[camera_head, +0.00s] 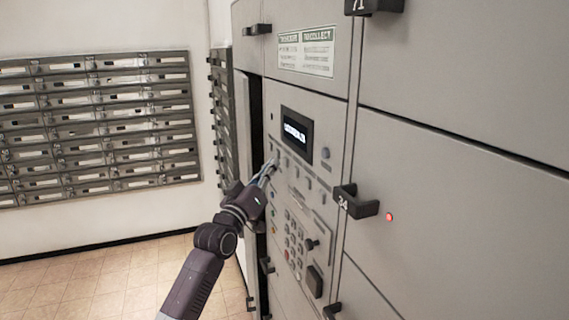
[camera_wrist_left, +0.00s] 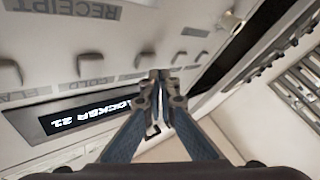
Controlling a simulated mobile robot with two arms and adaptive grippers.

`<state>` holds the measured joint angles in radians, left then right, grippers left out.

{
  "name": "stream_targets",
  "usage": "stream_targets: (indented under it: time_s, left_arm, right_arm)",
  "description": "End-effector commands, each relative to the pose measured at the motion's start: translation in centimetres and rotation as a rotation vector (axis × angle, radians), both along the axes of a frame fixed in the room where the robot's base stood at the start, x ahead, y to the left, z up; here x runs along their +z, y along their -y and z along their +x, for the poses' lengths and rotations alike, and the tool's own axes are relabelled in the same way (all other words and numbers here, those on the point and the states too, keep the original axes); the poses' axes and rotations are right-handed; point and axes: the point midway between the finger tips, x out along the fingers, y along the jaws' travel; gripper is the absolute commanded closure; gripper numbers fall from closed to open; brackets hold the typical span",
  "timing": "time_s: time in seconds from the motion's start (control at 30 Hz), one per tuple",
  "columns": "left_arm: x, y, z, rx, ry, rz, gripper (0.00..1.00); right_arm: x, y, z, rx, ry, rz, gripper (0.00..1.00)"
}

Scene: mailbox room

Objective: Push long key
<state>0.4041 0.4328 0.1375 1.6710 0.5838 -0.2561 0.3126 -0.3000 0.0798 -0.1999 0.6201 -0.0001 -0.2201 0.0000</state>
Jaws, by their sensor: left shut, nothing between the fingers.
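My left gripper (camera_head: 267,170) is shut and empty, with its fingertips at the left side of the locker control panel (camera_head: 337,125), just below the screen. In the left wrist view the closed fingertips (camera_wrist_left: 161,82) are close to a row of small protruding grey keys with labels under them. One key (camera_wrist_left: 145,59) is just beyond the tips; others (camera_wrist_left: 82,64) lie to its left. The tips partly cover the nearby labels, and I cannot read which key is the long one. Whether the tips touch a key is unclear. My right gripper is not in view.
The lit screen (camera_head: 297,130) is above the keys. A number keypad (camera_head: 293,248) is lower on the panel. A black locker handle (camera_head: 354,202) juts out to the right. Mailboxes (camera_head: 100,125) cover the left wall. The tiled floor (camera_head: 120,275) is clear.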

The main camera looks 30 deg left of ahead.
Motion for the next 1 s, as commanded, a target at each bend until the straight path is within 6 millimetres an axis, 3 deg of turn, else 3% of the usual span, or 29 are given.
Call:
stream_targets:
  time_s: [0.27, 0.73, 1.0]
  left_arm:
    - [0.0, -0.1, -0.1, 0.0, 0.001, 0.0, 1.0]
    - [-0.1, -2.9, -3.3, 0.002, 0.0, 0.001, 1.0]
    - [0.1, -3.3, -3.8, 0.0, 0.001, 0.0, 1.0]
  right_arm:
    - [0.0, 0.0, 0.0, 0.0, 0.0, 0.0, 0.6]
    - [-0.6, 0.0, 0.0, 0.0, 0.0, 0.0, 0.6]
    - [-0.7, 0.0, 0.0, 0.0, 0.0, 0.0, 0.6]
